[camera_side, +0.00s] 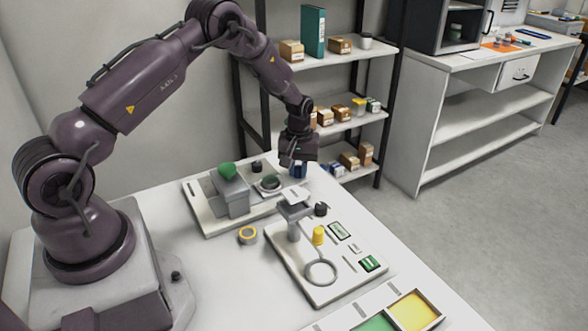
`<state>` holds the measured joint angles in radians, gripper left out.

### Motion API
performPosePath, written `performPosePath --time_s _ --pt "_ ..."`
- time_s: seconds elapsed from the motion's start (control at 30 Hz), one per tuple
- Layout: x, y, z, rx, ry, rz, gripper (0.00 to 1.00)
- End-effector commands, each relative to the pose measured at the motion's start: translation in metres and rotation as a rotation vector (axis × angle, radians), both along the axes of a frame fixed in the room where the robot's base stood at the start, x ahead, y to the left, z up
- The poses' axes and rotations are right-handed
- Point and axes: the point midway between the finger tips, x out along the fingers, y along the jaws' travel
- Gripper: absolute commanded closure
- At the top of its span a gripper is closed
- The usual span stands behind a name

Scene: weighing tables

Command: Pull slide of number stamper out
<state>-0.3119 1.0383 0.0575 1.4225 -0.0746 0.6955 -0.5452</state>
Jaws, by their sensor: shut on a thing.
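The device that looks like the number stamper, a grey block (232,196) with a green knob (228,170) on top, stands on the left part of the rear white board (211,226). A dark round part on a pale ring (269,183) sits just right of it; I cannot tell whether this is the slide. My gripper (298,167) points down at the right end of this board, apart from the grey block. It is shut on a small dark blue thing (298,173), mostly hidden by the fingers; I cannot tell what it is.
A front board (300,286) carries a grey post with a plate (295,211), a yellow knob (318,235), a black knob, green displays and a grey ring (321,272). A shelf with boxes stands behind.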

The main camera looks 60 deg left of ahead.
Motion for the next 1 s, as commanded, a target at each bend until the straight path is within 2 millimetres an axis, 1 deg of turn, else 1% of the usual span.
performPosePath --time_s 0.03,0.1,0.13,0.23,0.5,0.63,0.77,1.0 --pt "0.006 0.000 0.001 0.006 -0.021 -0.002 1.00" --pt "0.006 0.000 0.001 0.006 -0.023 -0.002 1.00" --pt "0.006 0.000 0.001 0.006 -0.023 -0.002 0.78" --pt "0.006 0.000 0.001 0.005 -0.022 -0.003 0.55" --pt "0.004 0.000 0.001 0.003 -0.016 -0.002 0.54" --pt "0.004 0.000 0.009 0.004 -0.017 -0.002 0.54" --pt "0.004 0.000 0.030 0.005 -0.019 -0.002 0.54" --pt "0.004 0.000 0.085 0.005 -0.021 -0.002 0.54"
